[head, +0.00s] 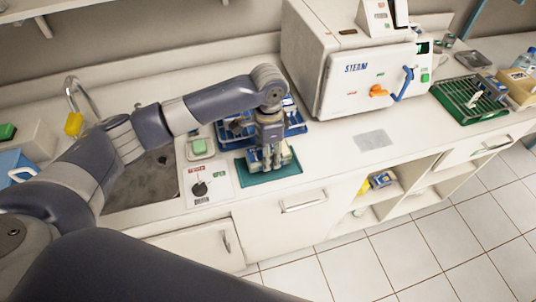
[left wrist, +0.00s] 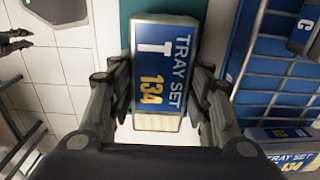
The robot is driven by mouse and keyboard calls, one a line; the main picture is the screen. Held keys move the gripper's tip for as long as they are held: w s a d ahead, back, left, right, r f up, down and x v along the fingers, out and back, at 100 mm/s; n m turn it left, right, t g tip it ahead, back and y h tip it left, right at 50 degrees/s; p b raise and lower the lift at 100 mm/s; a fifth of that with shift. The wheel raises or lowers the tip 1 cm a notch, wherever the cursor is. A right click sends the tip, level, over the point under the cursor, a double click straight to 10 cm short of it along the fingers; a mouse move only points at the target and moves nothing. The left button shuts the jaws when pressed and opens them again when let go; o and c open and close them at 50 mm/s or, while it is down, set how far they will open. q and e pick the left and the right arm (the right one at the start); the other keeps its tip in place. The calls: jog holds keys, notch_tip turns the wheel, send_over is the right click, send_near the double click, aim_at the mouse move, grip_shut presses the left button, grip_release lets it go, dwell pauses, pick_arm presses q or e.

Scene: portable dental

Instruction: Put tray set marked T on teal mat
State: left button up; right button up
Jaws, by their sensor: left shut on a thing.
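My left gripper (head: 266,164) points down over the teal mat (head: 282,173) on the counter. In the left wrist view the left gripper (left wrist: 160,95) is shut on the tray set marked T (left wrist: 177,62), a box with a blue label reading "TRAY SET T 134". The teal mat (left wrist: 135,12) shows just beside and beyond the box there. The arm hides much of the box in the head view, and I cannot tell whether it touches the mat. A dark two-pronged part, perhaps my right gripper (left wrist: 14,41), shows at the left edge of the wrist view.
A blue wire rack (head: 300,127) stands behind the mat; another labelled tray set (left wrist: 285,145) and a C-marked one (left wrist: 306,30) show there.

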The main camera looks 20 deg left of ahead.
pick_arm(q)
jog(key=shift+f, duration=1)
pick_arm(e)
jog(key=shift+s+a+r, duration=0.2)
jog(key=shift+a+r, duration=0.15)
jog(key=shift+a, duration=0.05)
pick_arm(q)
jog(key=shift+f, duration=0.1)
jog(key=o, duration=1.2)
jog(key=shift+o, duration=0.2)
pick_arm(e)
jog(key=shift+w+d, duration=0.15)
jog(key=shift+d, duration=0.1)
pick_arm(q)
jog(key=shift+r, duration=0.45)
notch_tip(320, 180, up, 11)
jog(key=shift+r+b, duration=0.2)
jog(key=shift+b, duration=0.85)
pick_arm(e)
notch_tip(320, 180, down, 2)
jog(key=shift+d+f, duration=0.1)
jog(key=shift+f, duration=0.1)
